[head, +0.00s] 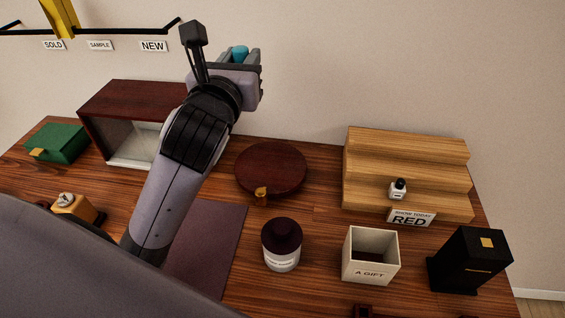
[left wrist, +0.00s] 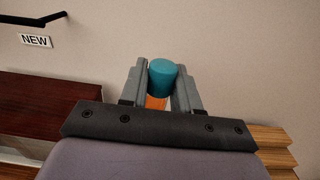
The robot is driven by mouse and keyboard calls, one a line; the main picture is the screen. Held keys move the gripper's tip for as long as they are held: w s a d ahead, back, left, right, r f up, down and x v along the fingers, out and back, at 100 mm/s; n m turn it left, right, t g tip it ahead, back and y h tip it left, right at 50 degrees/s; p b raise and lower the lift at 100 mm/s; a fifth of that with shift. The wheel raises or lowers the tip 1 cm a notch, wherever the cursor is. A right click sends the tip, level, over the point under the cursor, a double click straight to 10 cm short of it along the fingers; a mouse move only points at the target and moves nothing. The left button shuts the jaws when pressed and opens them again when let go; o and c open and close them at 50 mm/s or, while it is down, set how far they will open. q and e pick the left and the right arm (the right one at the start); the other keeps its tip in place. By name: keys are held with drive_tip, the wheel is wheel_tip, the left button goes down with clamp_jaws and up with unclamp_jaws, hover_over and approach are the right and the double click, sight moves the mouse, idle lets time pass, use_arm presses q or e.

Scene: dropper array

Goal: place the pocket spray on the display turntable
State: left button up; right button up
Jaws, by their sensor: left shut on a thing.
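My left gripper (head: 246,58) is raised above the back of the table, in front of the wall. It is shut on the pocket spray (head: 240,52), whose teal cap shows between the fingers. In the left wrist view the spray's teal cap (left wrist: 163,76) stands above an orange body, between the two grey fingers of the left gripper (left wrist: 162,88). Its lower part is hidden. The display turntable (head: 270,169) is a round dark-red wooden disc on the table, below and right of the gripper, with a small gold piece at its front. Its top is bare. My right gripper is not in view.
A dark-red display box (head: 125,98) and a green box (head: 60,143) stand at left. A stepped wooden stand (head: 405,155) holds a small bottle (head: 397,189). A dark-lidded jar (head: 282,244), a gift box (head: 370,256) and a black box (head: 470,261) stand in front.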

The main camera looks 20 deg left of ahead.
use_arm(q)
drive_tip(key=shift+w+d+f, duration=0.1)
drive_tip(key=shift+d+f, duration=0.05)
drive_tip(key=shift+f, duration=0.05)
drive_tip(key=b, duration=0.6)
hover_over(255, 173)
wheel_tip(255, 173, down, 20)
drive_tip(key=shift+r, duration=0.15)
drive_tip(key=o, duration=1)
drive_tip(key=shift+o, duration=0.2)
